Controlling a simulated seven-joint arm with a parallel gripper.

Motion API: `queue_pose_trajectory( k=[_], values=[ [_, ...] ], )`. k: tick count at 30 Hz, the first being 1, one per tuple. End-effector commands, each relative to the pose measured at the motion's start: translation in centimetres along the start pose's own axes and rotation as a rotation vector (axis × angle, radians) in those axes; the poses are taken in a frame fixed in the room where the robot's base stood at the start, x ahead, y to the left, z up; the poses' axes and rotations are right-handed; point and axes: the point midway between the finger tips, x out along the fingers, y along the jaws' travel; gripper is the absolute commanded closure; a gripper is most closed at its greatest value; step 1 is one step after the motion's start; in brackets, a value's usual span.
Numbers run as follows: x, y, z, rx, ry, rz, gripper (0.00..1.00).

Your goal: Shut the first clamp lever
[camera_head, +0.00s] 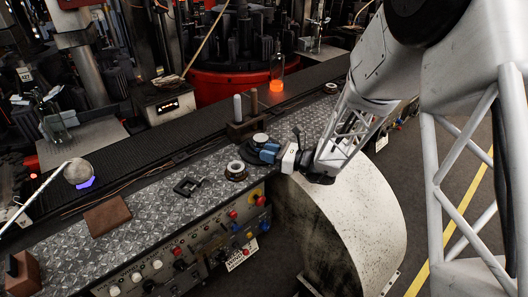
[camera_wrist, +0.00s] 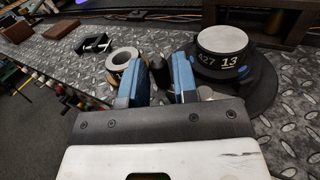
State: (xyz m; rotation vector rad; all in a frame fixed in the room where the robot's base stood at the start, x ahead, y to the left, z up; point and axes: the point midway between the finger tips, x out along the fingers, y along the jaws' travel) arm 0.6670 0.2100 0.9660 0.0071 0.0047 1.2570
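A round mould (camera_wrist: 222,52) with a pale top and a dark side marked "427" and "13" sits on a wider black disc (camera_wrist: 262,92). It also shows in the head view (camera_head: 260,139), just behind my gripper (camera_head: 268,154). In the wrist view my gripper (camera_wrist: 166,75) has its two blue fingers apart. A dark rounded upright piece (camera_wrist: 158,70), perhaps a clamp lever's end, shows between or just beyond them. I cannot tell whether the fingers touch it. A small blue part (camera_wrist: 243,70) sits on the mould's side. The lever's pivot is hidden.
A pale-topped ring (camera_head: 235,170) stands left of the mould, with a black bracket (camera_head: 187,186) and a brown block (camera_head: 107,215) further left. A rack with upright rods (camera_head: 242,128) stands behind. Buttons (camera_head: 157,264) line the bench front.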

Motion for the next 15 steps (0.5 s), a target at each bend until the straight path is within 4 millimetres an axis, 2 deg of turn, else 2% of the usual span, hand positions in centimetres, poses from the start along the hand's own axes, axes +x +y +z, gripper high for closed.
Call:
queue_pose_trajectory(
  k=[6, 15],
  values=[
    [1.3, 0.0, 0.0, 0.0, 0.0, -0.001, 0.73],
    [1.6, 0.0, 0.0, 0.0, 0.0, -0.001, 0.73]
  ],
)
